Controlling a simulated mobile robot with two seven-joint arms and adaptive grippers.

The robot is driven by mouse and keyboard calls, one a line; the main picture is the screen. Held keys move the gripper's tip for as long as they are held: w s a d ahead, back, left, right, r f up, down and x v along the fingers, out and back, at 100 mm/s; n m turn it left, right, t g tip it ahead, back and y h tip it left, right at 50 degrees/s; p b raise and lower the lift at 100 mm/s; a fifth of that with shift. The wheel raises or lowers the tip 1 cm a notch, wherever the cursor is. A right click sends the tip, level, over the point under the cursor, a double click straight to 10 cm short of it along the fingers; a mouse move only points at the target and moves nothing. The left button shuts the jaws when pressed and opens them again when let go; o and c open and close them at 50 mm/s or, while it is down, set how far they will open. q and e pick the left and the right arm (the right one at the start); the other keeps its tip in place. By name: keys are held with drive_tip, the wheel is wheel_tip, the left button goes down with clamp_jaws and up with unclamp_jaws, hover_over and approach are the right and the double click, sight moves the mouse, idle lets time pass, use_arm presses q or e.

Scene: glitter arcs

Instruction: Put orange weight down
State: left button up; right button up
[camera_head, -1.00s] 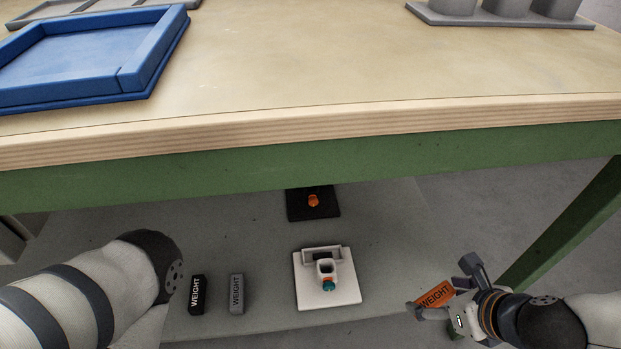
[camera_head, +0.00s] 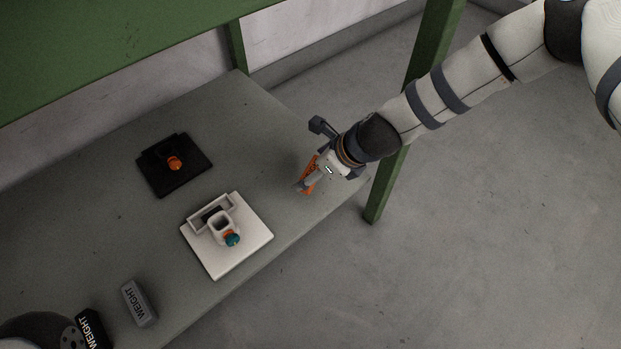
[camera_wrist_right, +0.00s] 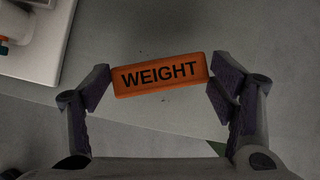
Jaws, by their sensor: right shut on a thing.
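The orange weight (camera_head: 308,174) is a small block lettered "WEIGHT". My right gripper (camera_head: 311,158) is shut on it. In the right wrist view the orange weight (camera_wrist_right: 160,74) spans crosswise between the two fingertips of my right gripper (camera_wrist_right: 160,83), lettering facing the camera. The weight appears over the right end of the grey lower shelf (camera_head: 120,240), near its front edge. I cannot tell whether its underside touches the shelf. My left gripper is out of view.
A white base with a cup-like holder and teal knob (camera_head: 252,242) stands left of the weight. A black base with an orange knob (camera_head: 190,177) is behind it. Grey (camera_head: 139,304) and black (camera_head: 92,331) weights lie farther left. A green table leg (camera_head: 385,185) stands close by on the right.

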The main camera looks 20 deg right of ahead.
drive_tip(key=shift+w+f, duration=0.3)
drive_tip(key=shift+w, duration=0.05)
wheel_tip(320, 180, down, 4)
drive_tip(key=shift+w+r+b, duration=0.15)
drive_tip(key=shift+r+b, duration=0.1)
drive_tip(key=shift+b, duration=0.8)
drive_tip(key=shift+r, duration=0.15)
drive_tip(key=shift+c, duration=0.6)
drive_tip(key=o, duration=1.9)
